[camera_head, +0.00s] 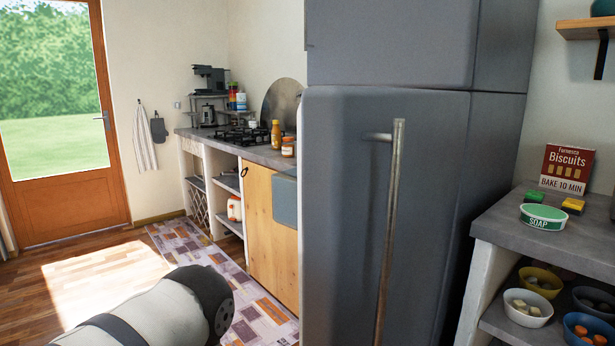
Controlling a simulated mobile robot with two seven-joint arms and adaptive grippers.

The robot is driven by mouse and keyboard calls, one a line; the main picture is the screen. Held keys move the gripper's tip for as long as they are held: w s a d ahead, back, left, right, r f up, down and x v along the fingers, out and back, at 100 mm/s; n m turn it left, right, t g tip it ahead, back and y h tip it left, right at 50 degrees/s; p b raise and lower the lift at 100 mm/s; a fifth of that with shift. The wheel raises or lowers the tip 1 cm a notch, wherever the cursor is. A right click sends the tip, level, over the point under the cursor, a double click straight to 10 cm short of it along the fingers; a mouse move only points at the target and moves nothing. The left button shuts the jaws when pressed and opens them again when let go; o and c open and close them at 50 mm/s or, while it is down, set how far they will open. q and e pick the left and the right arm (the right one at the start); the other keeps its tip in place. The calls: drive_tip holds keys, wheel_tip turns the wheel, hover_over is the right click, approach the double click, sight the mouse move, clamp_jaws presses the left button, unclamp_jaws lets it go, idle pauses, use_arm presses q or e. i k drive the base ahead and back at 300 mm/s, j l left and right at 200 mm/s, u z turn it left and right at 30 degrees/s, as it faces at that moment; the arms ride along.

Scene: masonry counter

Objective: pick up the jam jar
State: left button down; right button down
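A small squat jar with orange-brown contents (288,147), which looks like the jam jar, stands upright on the far grey counter (262,155). It is near the counter's front edge, close to the fridge. A taller yellow-orange bottle (276,135) stands just left of it. The jar is small in this view and its label cannot be read. One of my arm links shows at the lower left, well in front of the counter. Neither gripper is in view.
The large grey fridge (345,220) with a long vertical handle (389,220) stands between the two counters. A stove (240,135) is behind the bottle. Floor by the rug (200,250) looks clear.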

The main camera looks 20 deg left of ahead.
sight(288, 147)
drive_tip(key=k+j, duration=0.1)
drive_tip(key=j, duration=0.95)
drive_tip(key=i+j, duration=0.1)
drive_tip(key=j, duration=0.4)
drive_tip(key=i+j+z, duration=0.1)
drive_tip(key=j, duration=0.35)
drive_tip(key=i+j, duration=0.1)
drive_tip(key=j, duration=0.4)
drive_tip(key=i+j, duration=0.55)
drive_tip(key=i+j+z, duration=0.15)
drive_tip(key=i+j, duration=0.4)
drive_tip(key=j, duration=0.15)
